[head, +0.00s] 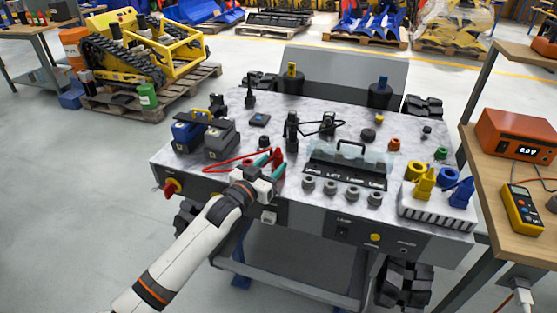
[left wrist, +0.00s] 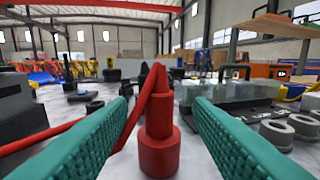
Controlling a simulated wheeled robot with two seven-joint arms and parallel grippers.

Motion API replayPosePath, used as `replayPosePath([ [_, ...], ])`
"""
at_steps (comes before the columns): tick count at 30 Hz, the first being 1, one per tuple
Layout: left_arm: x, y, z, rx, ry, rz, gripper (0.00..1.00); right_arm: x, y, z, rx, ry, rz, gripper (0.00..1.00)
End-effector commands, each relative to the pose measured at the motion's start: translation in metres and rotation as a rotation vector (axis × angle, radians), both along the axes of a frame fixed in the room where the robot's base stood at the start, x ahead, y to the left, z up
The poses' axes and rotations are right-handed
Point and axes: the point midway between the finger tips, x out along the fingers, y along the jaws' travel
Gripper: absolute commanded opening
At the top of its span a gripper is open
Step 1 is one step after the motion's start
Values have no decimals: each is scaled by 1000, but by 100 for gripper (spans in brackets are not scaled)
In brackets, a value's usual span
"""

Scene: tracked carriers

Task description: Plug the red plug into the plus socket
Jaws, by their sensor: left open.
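The red plug (left wrist: 158,145) stands upright in the left wrist view, with a stepped round body and its red cable rising from the top. My left gripper (head: 271,158) is open, its teal fingers on either side of the plug with visible gaps. In the head view the red cable (head: 228,160) runs left from the gripper across the grey tabletop. Several grey round sockets (head: 330,187) stand in a row to the right, before a dark labelled panel (head: 345,170). I cannot tell which socket is the plus one. My right gripper is not in view.
Two battery-like boxes (head: 220,140) stand at the left of the table (head: 270,118). A white ribbed block (head: 437,211) with yellow and blue plugs is at the right. Black fittings stand behind the gripper. A side bench (head: 505,180) holds an orange meter (head: 517,137).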

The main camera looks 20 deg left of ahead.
Motion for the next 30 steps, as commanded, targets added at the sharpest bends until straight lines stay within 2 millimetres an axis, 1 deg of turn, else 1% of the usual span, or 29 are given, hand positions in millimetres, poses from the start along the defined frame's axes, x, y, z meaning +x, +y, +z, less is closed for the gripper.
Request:
replayPosePath([
  [1,10,-2,1,-1,-2,1,46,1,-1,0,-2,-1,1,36],
  [3,20,-4,1,-1,-3,0,46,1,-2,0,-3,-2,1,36],
  [6,32,-7,0,-1,-2,1,46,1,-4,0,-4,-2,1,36],
  [9,37,-9,-1,0,-1,1,46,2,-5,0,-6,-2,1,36],
  [15,37,-9,-1,0,-1,0,46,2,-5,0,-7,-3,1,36],
  [17,37,-9,-1,0,-1,0,38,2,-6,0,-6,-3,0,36],
  [21,37,-9,-1,0,-1,1,15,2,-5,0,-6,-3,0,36],
  [24,37,-9,-1,0,-1,1,0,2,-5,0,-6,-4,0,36],
  [30,37,-8,0,0,-1,1,0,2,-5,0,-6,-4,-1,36],
])
